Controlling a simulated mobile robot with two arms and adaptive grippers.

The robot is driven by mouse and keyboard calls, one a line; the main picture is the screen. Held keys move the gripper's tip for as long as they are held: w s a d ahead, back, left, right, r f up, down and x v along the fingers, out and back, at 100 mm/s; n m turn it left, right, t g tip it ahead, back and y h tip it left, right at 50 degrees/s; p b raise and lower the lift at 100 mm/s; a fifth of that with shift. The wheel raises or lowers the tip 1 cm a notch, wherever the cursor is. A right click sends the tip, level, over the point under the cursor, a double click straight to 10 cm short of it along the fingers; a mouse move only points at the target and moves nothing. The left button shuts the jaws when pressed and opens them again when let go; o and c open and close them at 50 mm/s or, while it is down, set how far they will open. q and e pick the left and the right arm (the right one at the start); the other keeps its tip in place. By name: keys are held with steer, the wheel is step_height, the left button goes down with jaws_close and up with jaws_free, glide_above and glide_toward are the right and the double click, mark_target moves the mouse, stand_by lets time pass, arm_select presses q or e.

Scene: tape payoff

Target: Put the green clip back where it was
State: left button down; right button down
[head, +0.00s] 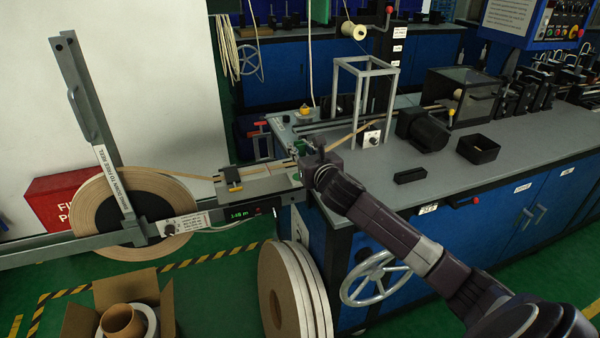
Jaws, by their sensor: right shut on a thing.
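My right gripper (304,160) is at the near left corner of the grey bench, where the tape line meets it. It is shut on a small green piece, which looks like the green clip (299,147). Only a little green shows, as the gripper and wrist cover most of it. I cannot tell whether the clip touches the bench or the tape. My left gripper is out of view.
A large tape reel (175,204) stands on a grey frame at left, its tape running over a small plate (262,182). A black tray (478,149), black block (410,175) and grey post frame (391,102) stand on the bench. Spare reels (283,290) lean below.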

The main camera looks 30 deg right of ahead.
step_height(320, 180, down, 2)
steer(key=shift+f, duration=0.65)
step_height(320, 180, down, 4)
steer(key=shift+b, duration=0.35)
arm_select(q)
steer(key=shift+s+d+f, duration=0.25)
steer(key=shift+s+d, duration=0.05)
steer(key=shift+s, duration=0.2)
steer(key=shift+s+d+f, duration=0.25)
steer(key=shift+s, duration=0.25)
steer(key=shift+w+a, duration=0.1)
arm_select(e)
steer(key=shift+f, duration=0.1)
steer(key=c, duration=1.7)
jaws_free()
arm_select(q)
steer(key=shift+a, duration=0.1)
